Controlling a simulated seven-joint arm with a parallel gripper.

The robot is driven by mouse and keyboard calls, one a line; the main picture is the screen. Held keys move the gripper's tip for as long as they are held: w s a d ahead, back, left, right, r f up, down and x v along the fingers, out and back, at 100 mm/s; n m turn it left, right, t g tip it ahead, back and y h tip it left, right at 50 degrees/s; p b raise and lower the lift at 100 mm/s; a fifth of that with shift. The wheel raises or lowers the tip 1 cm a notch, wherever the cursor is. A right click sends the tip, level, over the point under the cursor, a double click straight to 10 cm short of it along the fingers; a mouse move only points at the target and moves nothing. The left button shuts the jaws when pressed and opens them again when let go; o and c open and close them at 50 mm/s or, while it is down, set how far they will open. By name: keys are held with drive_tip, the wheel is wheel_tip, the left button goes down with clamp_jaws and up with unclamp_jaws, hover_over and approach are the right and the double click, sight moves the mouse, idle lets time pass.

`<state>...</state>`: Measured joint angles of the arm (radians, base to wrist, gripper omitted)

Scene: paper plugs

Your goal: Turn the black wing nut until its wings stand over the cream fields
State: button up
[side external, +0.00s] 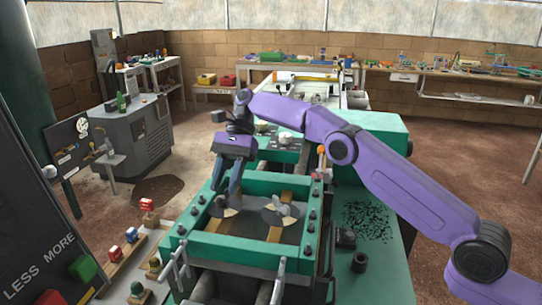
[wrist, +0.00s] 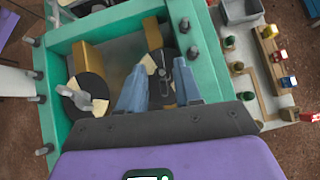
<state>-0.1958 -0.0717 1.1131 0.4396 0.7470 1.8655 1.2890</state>
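Two round discs with black and cream fields lie inside the green frame (wrist: 60,50). The black wing nut (wrist: 163,76) sits on the right disc in the wrist view; its wings run roughly up and down the picture, and its exact angle to the cream fields (wrist: 150,65) is hard to tell. A grey wing nut (wrist: 77,96) sits on the other disc; in the side view it is at right (side external: 281,207). My gripper (wrist: 161,76) is open, its blue fingers on either side of the black wing nut. In the side view my gripper (side external: 226,194) points down over the left disc, partly hiding it.
Green frame walls (side external: 235,250) with dark bolts surround the discs. Wooden bars (wrist: 90,58) lie under the discs. A board (wrist: 263,75) with coloured pieces and a grey bin (wrist: 241,10) stand beside the frame. The green bench top (side external: 368,220) carries black crumbs.

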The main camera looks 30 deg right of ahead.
drive_tip(key=shift+r, duration=0.5)
drive_tip(key=shift+s+d+r, duration=0.2)
drive_tip(key=shift+s+r, duration=0.05)
drive_tip(key=shift+r, duration=0.3)
drive_tip(key=s+d+r, duration=0.6)
drive_tip(key=s+r, duration=0.3)
drive_tip(key=s, duration=0.3)
